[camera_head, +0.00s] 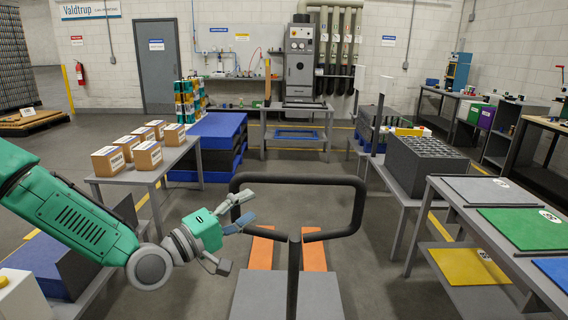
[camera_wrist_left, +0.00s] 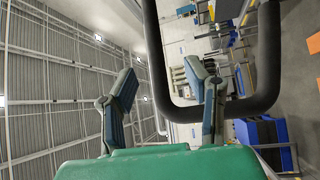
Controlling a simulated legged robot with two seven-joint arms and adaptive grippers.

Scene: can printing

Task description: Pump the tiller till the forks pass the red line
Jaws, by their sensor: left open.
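The tiller (camera_head: 293,270) is a dark post with a wide black loop handle (camera_head: 300,180), standing upright in front of me. Two orange forks (camera_head: 262,248) lie low behind it, either side of the post. No red line can be made out. My left gripper (camera_head: 246,208) is open at the left side of the loop, its grey-blue fingers overlapping that side. In the left wrist view the fingers (camera_wrist_left: 165,85) are spread and the black handle bar (camera_wrist_left: 155,45) shows between them; I cannot tell whether they touch it. My right gripper is not in view.
A grey table with several cardboard boxes (camera_head: 143,155) stands at the left. Blue crates (camera_head: 213,135) are behind it. At the right are a dark grey slotted block (camera_head: 427,165) and a table with a green panel (camera_head: 525,228).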

